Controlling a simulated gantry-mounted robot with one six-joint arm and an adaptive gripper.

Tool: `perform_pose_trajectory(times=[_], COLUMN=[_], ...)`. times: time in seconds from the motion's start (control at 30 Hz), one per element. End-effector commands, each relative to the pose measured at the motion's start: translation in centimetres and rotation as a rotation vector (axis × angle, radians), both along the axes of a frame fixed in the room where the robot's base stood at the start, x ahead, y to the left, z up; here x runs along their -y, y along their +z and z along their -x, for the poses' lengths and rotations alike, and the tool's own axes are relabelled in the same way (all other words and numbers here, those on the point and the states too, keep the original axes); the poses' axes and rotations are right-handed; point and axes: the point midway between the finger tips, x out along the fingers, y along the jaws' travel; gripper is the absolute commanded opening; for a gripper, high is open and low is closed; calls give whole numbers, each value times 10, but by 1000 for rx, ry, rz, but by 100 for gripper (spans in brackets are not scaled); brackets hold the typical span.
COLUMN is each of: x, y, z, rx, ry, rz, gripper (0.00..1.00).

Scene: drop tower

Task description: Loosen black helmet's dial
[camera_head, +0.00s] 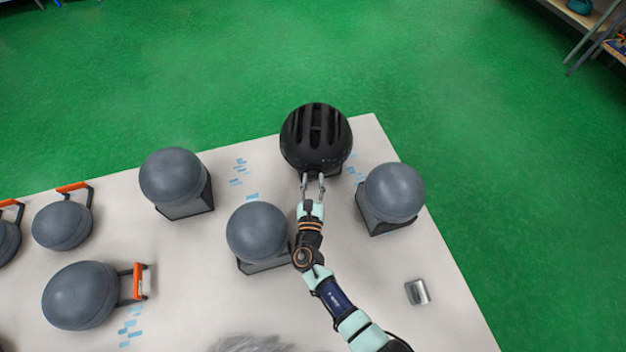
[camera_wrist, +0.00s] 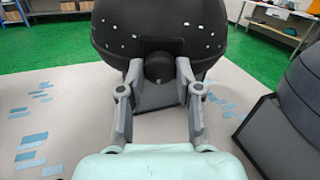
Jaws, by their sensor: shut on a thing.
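The black helmet (camera_head: 315,135) sits on a stand near the far edge of the table, its vents facing up. In the wrist view the black helmet (camera_wrist: 215,32) fills the top, with small white marks on its rear. Its round dark dial (camera_wrist: 158,67) is at the lower rear, facing me. My gripper (camera_head: 313,178) reaches the helmet's near side. In the wrist view my gripper (camera_wrist: 158,75) has its two fingers on either side of the dial, shut on it. The dial is too small to make out in the head view.
Grey headforms on dark stands are close by: one on the right (camera_head: 395,192), one at the near left (camera_head: 257,232) and one farther left (camera_head: 172,177). Headforms with orange-edged frames (camera_head: 80,295) lie at far left.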

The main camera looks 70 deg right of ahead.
Motion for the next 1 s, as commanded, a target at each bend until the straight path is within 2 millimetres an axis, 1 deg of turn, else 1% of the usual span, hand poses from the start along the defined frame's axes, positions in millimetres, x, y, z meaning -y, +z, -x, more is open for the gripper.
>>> perform_pose_trajectory(times=[0.53,0.57,0.6,0.7,1.0], x=[0,0,0,0,-1], y=[0,0,0,0,0], z=[0,0,0,0,0], rx=[-23,-23,-23,-23,-24], ry=[-1,-1,-1,-1,0], rz=[9,9,9,9,8], gripper=[0,37,44,60,60])
